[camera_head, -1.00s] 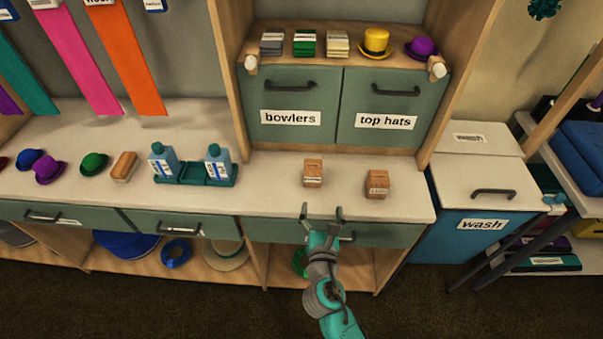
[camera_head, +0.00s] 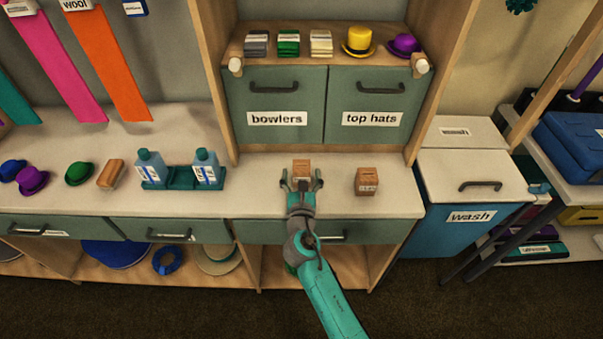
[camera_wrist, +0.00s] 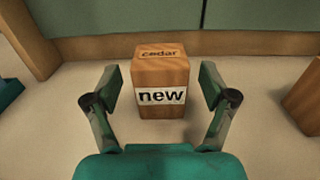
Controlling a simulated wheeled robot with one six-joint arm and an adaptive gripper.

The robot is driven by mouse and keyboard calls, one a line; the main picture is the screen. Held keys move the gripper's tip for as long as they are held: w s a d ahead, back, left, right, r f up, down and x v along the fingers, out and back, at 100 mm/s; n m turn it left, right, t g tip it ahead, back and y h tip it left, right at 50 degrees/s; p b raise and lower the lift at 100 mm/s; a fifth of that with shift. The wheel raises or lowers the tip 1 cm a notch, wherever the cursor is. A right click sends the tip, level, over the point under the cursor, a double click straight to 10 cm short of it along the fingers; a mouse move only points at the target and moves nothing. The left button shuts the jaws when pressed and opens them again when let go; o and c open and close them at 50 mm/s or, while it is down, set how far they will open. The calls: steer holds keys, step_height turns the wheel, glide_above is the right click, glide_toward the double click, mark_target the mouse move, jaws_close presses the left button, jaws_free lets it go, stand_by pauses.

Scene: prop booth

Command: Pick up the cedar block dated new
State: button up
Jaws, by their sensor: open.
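The cedar block dated new (camera_wrist: 160,78) stands upright on the pale counter in the wrist view, with "cedar" on its top and a white "new" label on its front. In the head view the same block (camera_head: 301,167) shows behind my gripper, its lower part hidden. My gripper (camera_wrist: 160,88) is open, with one finger on each side of the block and a gap visible on both sides. It also shows in the head view (camera_head: 302,182). A second wooden block (camera_head: 367,181) with a label too small to read stands to the right; its edge shows in the wrist view (camera_wrist: 304,100).
Cabinet doors labelled bowlers (camera_head: 276,95) and top hats (camera_head: 372,90) rise behind. A wash bin (camera_head: 450,235) is at right.

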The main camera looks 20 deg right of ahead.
steer(key=shift+x, duration=1.1)
steer(key=c, duration=1.3)
